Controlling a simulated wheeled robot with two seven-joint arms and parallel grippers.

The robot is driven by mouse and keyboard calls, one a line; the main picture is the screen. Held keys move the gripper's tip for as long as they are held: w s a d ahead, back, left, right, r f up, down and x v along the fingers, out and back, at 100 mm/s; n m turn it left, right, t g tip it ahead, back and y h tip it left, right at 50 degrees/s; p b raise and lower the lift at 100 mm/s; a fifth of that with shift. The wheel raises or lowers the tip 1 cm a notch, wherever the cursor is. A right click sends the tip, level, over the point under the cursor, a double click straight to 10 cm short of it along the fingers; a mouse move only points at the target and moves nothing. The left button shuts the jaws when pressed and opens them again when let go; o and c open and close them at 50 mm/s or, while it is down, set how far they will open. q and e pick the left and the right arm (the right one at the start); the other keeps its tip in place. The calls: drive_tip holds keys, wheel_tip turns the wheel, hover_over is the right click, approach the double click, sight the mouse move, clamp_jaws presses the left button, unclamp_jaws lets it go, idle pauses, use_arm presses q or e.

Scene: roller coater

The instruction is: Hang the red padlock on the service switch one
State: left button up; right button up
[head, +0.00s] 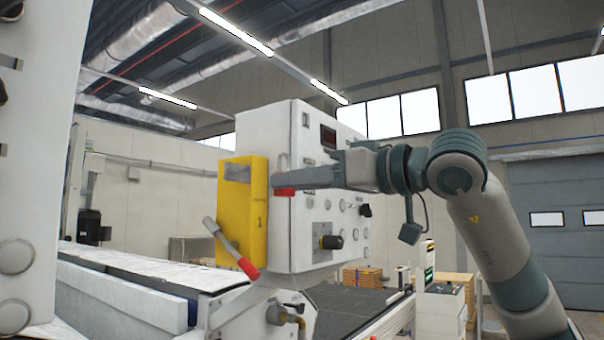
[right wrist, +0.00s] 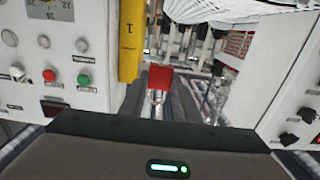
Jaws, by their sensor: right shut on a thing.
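The yellow service switch one (head: 243,205), marked "1", is mounted on the left side of the white control cabinet. Its grey lever with a red grip (head: 247,268) slants down to the right. The red padlock (head: 284,191) is at the tip of my right gripper (head: 292,180), with its grey shackle pointing up. My right gripper is shut on it, just right of the yellow switch in the picture; the gap in depth is unclear. The right wrist view shows the red padlock (right wrist: 160,78) beside the yellow switch's edge (right wrist: 131,40). My left gripper is not in view.
A large white panel (head: 32,130) fills the left edge. The coater's conveyor (head: 130,275) runs below.

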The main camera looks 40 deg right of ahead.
drive_tip(key=shift+s+d+r, duration=0.15)
drive_tip(key=shift+s+r, duration=0.1)
drive_tip(key=shift+r, duration=0.25)
drive_tip(key=shift+w, duration=0.15)
drive_tip(key=shift+f+x, duration=0.25)
drive_tip(key=shift+x, duration=1.7)
drive_tip(key=shift+f+x, duration=0.2)
drive_tip(key=shift+x, duration=1.7)
drive_tip(key=shift+f+x, duration=0.25)
drive_tip(key=shift+x, duration=1.7)
drive_tip(key=o, duration=1.1)
